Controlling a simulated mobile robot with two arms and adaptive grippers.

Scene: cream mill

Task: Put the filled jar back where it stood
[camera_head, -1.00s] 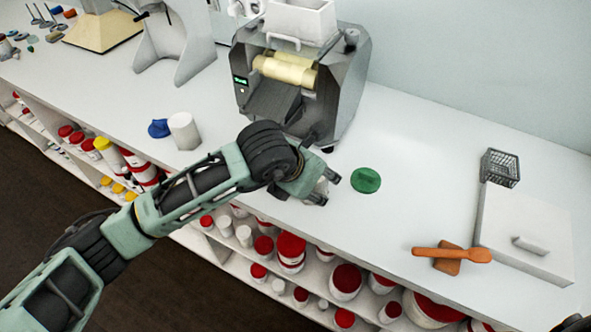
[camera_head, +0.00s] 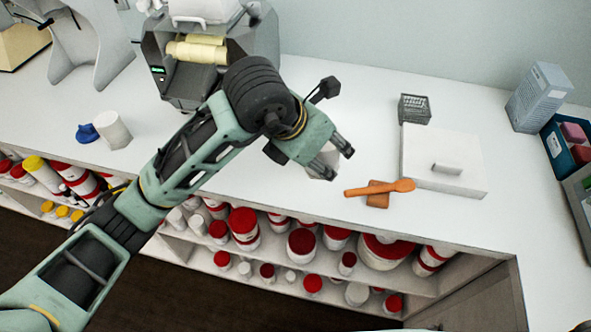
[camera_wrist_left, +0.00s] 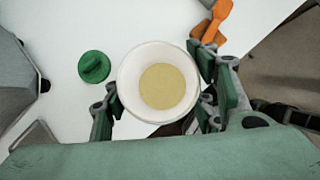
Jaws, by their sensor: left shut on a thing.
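My left gripper (camera_head: 335,160) is shut on a white jar (camera_head: 320,172) near the front edge of the bench, left of the orange spatula. In the left wrist view the open jar (camera_wrist_left: 133,72) sits between the fingers of the left gripper (camera_wrist_left: 158,98). Pale yellow cream (camera_wrist_left: 162,87) shows inside it. A green lid (camera_wrist_left: 94,66) lies on the white bench beside the jar; in the head view my arm hides it. I cannot tell whether the jar touches the bench. My right gripper is not in view.
An orange spatula (camera_head: 380,188) lies on a small brown block. Behind it are a white lidded box (camera_head: 440,148) and a wire basket (camera_head: 414,108). The roller mill (camera_head: 205,70) stands at the back left. A white jar (camera_head: 112,130) and blue lid (camera_head: 87,133) stand farther left.

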